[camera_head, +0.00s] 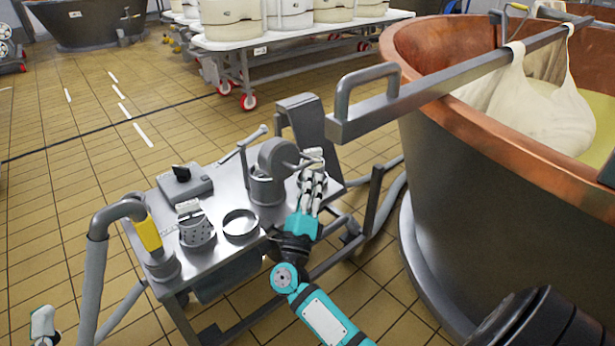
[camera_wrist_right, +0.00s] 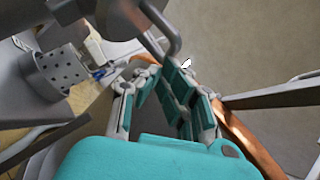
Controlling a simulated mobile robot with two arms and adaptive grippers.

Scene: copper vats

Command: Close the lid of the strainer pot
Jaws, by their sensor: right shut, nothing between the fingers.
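The strainer pot (camera_head: 266,190) is a grey metal pot near the back right of the metal table. Its round lid (camera_head: 277,156) stands tilted up above the rim, with a bent handle (camera_head: 304,164) pointing right. My right gripper (camera_head: 313,180) is just right of the pot, fingers pointing toward the lid handle, shut and empty. In the right wrist view the curved handle (camera_wrist_right: 174,38) is just beyond the fingertips (camera_wrist_right: 170,72); I cannot tell whether they touch. A small part of my left gripper (camera_head: 43,322) shows at the lower left; its state is unclear.
On the table (camera_head: 215,262) are a perforated basket (camera_head: 196,232), an open ring (camera_head: 240,236), a grey box with a black knob (camera_head: 186,188) and a bent pipe with a yellow grip (camera_head: 148,236). A large copper vat (camera_head: 455,200) stands close on the right.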

